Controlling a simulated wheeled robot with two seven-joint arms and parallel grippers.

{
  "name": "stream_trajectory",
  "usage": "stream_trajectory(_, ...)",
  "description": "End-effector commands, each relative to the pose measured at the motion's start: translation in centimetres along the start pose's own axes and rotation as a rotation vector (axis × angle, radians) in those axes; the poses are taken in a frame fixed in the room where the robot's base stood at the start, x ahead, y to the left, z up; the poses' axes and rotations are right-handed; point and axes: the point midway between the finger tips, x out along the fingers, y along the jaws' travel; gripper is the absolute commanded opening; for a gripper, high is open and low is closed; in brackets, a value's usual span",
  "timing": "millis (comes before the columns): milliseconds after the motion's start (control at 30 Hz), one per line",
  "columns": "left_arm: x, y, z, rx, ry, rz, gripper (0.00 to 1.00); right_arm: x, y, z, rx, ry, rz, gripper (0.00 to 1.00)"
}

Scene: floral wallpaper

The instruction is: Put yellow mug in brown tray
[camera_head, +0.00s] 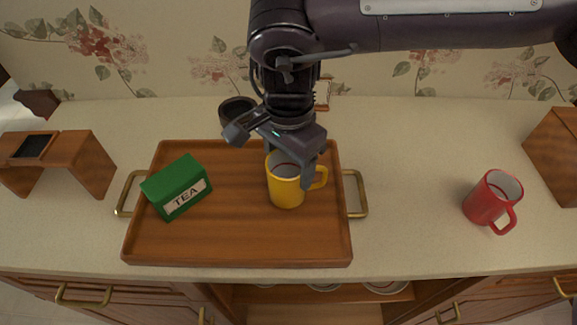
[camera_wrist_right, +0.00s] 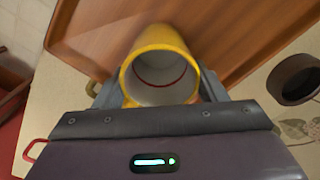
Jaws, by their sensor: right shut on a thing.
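The yellow mug (camera_head: 286,190) is upright, at or just above the floor of the brown tray (camera_head: 230,252), right of the tray's middle. I cannot tell whether it touches the tray. Its handle points right. My right gripper (camera_head: 290,165) reaches down from above and is shut on the mug. In the right wrist view the yellow mug (camera_wrist_right: 160,68) sits between the fingers, its white inside facing the camera. The brown tray (camera_wrist_right: 225,30) shows behind it. My left gripper is not in view.
A green tea box (camera_head: 177,187) lies in the tray's left part. A red mug (camera_head: 492,201) stands on the counter at right. A dark cup (camera_head: 237,108) stands behind the tray. Wooden objects stand at both sides (camera_head: 85,160). The counter between tray and red mug is clear.

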Motion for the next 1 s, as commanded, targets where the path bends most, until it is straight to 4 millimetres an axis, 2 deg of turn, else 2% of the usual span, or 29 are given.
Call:
stream_trajectory(100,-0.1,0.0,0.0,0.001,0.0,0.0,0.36,1.5,0.0,0.0,-0.001,-0.001,0.001,0.34)
stream_trajectory(467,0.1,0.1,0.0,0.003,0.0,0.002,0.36,1.9,0.0,0.0,0.0,0.0,-0.001,0.34)
stream_trajectory(500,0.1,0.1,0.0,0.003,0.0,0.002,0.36,2.0,0.0,0.0,0.0,0.0,0.0,0.67)
stream_trajectory(633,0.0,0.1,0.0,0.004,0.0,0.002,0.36,1.9,0.0,0.0,0.0,0.0,0.0,0.84)
stream_trajectory(1000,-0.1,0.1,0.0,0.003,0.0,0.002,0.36,1.4,0.0,0.0,0.0,0.001,-0.001,0.86)
